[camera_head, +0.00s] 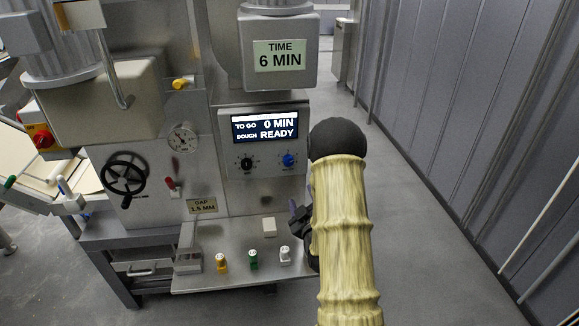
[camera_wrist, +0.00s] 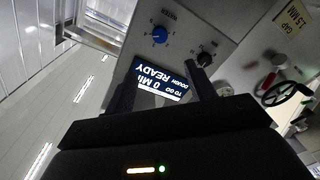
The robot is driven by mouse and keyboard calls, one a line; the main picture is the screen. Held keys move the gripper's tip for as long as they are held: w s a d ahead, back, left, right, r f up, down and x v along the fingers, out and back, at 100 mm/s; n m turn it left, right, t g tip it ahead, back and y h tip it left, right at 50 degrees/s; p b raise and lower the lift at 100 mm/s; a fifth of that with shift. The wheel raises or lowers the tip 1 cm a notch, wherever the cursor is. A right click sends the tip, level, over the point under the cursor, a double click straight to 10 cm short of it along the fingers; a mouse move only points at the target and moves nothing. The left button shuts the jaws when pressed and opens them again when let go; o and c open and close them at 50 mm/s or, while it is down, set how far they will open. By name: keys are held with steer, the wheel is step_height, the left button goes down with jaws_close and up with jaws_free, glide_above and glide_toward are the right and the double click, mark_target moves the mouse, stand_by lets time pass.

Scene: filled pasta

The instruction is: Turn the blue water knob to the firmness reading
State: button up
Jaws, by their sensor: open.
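The blue water knob (camera_head: 288,160) is on the right of the machine's control panel, below a display (camera_head: 265,127) reading "TO GO 0 MIN, DOUGH READY". In the wrist view the blue knob (camera_wrist: 159,35) sits on a numbered scale marked "WATER", upside down. My gripper (camera_head: 299,215) is partly hidden by my arm, low and to the right of the panel. In the wrist view my gripper (camera_wrist: 160,74) is open and empty, its fingers either side of the display. The blue knob is beyond the fingertips, untouched. No reading labelled firmness is legible.
A black knob (camera_head: 246,163) is left of the blue one. A round gauge (camera_head: 182,138), a black handwheel (camera_head: 125,175) and a red lever (camera_head: 171,184) are further left. Several small coloured pieces stand on the shelf (camera_head: 200,282) below. Open floor lies right.

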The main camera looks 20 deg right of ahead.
mark_target(288, 162)
steer(key=p+x, duration=0.1)
steer(key=x, duration=0.4)
steer(key=p+x, duration=0.1)
steer(key=x, duration=0.4)
steer(key=p+x, duration=0.1)
steer(key=x, duration=0.5)
steer(key=shift+w+a, duration=0.15)
steer(key=shift+a, duration=0.1)
steer(key=shift+w+d, duration=0.15)
steer(key=shift+w, duration=0.15)
steer(key=shift+w+d, duration=0.25)
steer(key=shift+d, duration=0.15)
steer(key=shift+a, duration=0.15)
steer(key=c, duration=1)
